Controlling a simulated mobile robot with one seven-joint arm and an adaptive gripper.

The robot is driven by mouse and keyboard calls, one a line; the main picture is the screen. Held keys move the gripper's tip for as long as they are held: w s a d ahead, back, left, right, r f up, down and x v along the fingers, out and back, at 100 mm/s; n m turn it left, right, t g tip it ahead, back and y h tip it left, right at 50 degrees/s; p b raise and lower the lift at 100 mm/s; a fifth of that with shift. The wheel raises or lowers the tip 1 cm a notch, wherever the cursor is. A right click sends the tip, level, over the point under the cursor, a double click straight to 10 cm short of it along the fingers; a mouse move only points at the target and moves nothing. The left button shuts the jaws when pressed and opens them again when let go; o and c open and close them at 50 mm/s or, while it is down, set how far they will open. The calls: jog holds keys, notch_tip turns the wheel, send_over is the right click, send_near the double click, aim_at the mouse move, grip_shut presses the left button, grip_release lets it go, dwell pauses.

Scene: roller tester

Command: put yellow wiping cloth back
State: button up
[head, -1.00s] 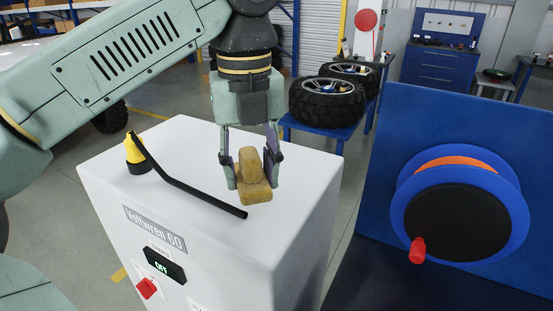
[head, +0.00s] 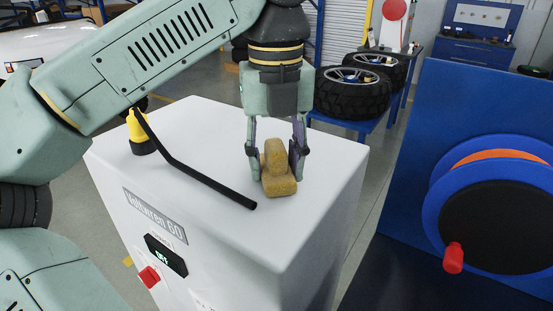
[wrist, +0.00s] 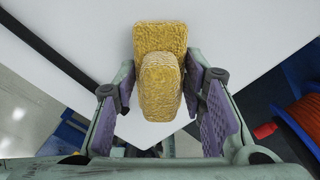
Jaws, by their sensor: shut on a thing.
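The yellow wiping cloth (head: 281,187) is a folded, textured block with a raised upper part. My gripper (head: 275,160) points down and is shut on this raised part, one finger on each side. The cloth is over the near right part of the white cabinet's top (head: 215,130). I cannot tell whether its underside touches the top. In the wrist view the cloth (wrist: 160,85) is between the purple finger pads of my gripper (wrist: 165,110), its wider base beyond them over the white surface.
A black rod (head: 200,175) lies across the cabinet top, left of the cloth, running from a yellow and black piece (head: 140,135). A blue panel with a reel (head: 500,215) stands at the right. Tyres (head: 352,92) lie on a blue table behind.

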aim_at(276, 144)
jog(key=o, duration=1.1)
notch_tip(276, 144, up, 7)
jog(key=shift+f+p, duration=0.1)
jog(key=shift+p, duration=0.9)
jog(key=shift+r+p, duration=0.5)
jog(key=shift+d, duration=0.1)
